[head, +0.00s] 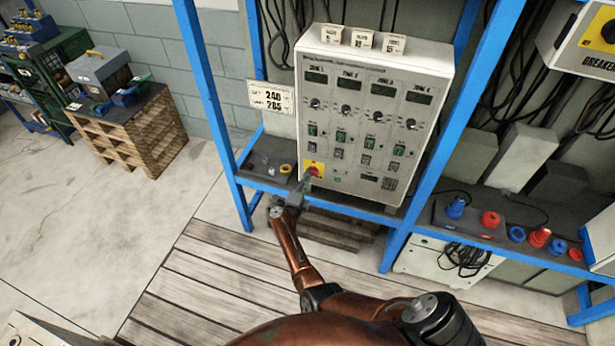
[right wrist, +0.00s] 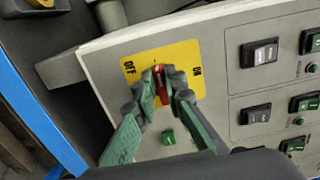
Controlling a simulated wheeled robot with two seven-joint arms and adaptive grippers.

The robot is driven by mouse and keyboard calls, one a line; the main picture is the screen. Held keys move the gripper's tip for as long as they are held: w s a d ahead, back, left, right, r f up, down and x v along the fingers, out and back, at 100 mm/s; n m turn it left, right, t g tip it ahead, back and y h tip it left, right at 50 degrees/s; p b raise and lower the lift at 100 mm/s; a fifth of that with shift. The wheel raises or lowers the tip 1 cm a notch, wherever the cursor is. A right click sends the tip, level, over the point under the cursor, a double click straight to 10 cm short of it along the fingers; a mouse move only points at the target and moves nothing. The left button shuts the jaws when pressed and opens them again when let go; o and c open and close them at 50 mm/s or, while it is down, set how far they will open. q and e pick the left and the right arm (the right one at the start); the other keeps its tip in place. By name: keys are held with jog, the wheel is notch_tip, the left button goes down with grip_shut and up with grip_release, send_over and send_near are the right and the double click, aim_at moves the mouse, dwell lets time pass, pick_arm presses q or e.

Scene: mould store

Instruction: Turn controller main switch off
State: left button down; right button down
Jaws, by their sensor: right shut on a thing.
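The zone controller (head: 378,105) is a light grey box on a blue-framed rack. Its main switch is a red knob on a yellow plate (head: 318,164) at the lower left of its front. My right gripper (head: 309,181) reaches up to it from below. In the right wrist view the green fingers of the right gripper (right wrist: 165,85) are shut on the red knob (right wrist: 161,84), one on each side. The yellow plate (right wrist: 178,56) reads OFF at left and ON at right. The knob's exact setting is partly hidden by the fingers. My left gripper is out of view.
A setpoint card (head: 271,97) hangs left of the box. Blue and red plugs (head: 490,221) lie on the shelf at right. A breaker box (head: 590,40) is at upper right.

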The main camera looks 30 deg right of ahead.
dwell(0.4)
jog(key=c, duration=2)
grip_release()
